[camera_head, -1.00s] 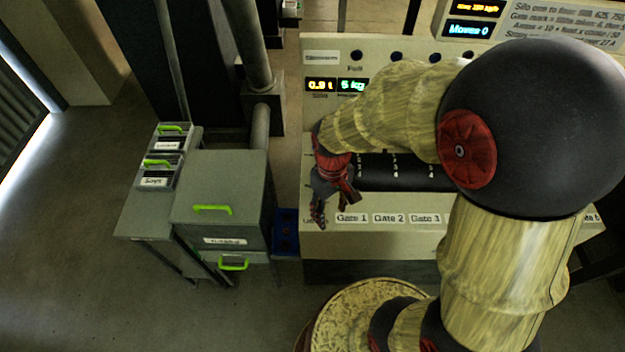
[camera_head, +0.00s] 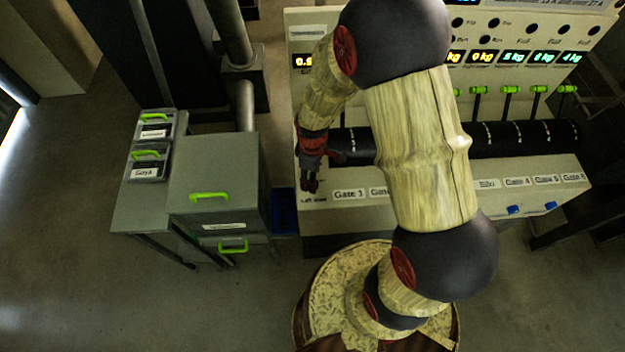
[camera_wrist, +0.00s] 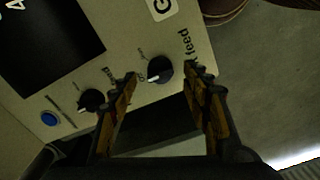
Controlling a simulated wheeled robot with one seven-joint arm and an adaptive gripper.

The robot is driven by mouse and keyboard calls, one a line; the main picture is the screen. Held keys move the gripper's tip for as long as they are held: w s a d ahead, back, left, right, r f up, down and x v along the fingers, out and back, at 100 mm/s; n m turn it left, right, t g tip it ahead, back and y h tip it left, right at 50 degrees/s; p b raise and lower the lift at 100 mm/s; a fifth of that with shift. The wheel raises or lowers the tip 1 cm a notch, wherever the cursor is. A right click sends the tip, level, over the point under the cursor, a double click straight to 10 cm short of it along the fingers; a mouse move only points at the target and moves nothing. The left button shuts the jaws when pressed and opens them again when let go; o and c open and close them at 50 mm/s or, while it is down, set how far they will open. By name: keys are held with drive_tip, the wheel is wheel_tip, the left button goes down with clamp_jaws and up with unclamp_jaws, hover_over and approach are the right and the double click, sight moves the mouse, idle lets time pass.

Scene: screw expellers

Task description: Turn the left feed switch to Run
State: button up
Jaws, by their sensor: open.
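In the wrist view a round black switch knob (camera_wrist: 160,70) with a white pointer mark shows between and just beyond my fingertips, beside a label ending in "feed". Whether the fingers touch it cannot be told. My gripper (camera_wrist: 164,80) is open, one finger on each side of the knob in the picture. A second black knob (camera_wrist: 92,100) sits to the left, partly beside the left finger. The small print around both knobs is too blurred to read. In the head view my gripper (camera_head: 310,184) is over the panel's left end, near the "Left feed" label (camera_head: 313,200), and hides the knobs.
A blue button (camera_wrist: 49,118) is left of the knobs. Gate labels (camera_head: 348,194) run right along the panel. Green-tipped levers (camera_head: 510,90) stand behind at right. A grey cabinet (camera_head: 215,180) stands left of the panel; a blue bin (camera_head: 284,212) lies between.

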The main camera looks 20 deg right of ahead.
drive_tip(key=shift+f, duration=1.35)
drive_tip(key=shift+c, duration=0.9)
drive_tip(key=c, duration=1)
